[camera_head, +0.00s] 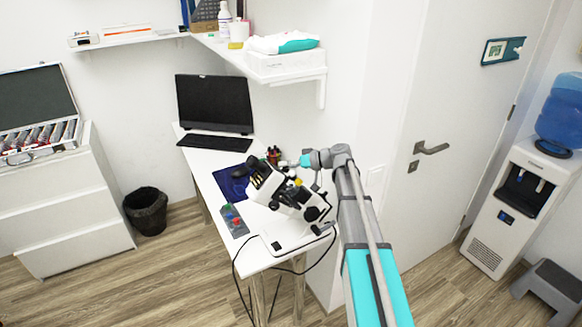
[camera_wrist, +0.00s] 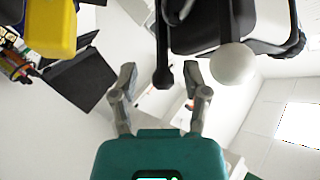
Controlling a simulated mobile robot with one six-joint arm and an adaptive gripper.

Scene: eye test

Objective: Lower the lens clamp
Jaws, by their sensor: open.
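The black and white optical instrument (camera_head: 312,208) stands tilted on the desk. In the wrist view its dark underside (camera_wrist: 210,25) fills the upper right, with a black rod (camera_wrist: 162,45) ending in a small knob and a white ball (camera_wrist: 233,65) beside it. I cannot tell for certain which part is the lens clamp. My gripper (camera_wrist: 160,80) is open, its two fingers on either side of the rod's lower end in the picture. Contact cannot be made out. In the head view my gripper (camera_head: 287,165) is small, at the upper part of the instrument.
The white desk (camera_head: 205,183) also bears a monitor (camera_head: 214,104), keyboard (camera_head: 214,143), blue mat (camera_head: 231,184) and a grey box with coloured knobs (camera_head: 233,222). A yellow part (camera_wrist: 50,28) is at upper left in the wrist view. A wall and door (camera_head: 450,120) stand to the right.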

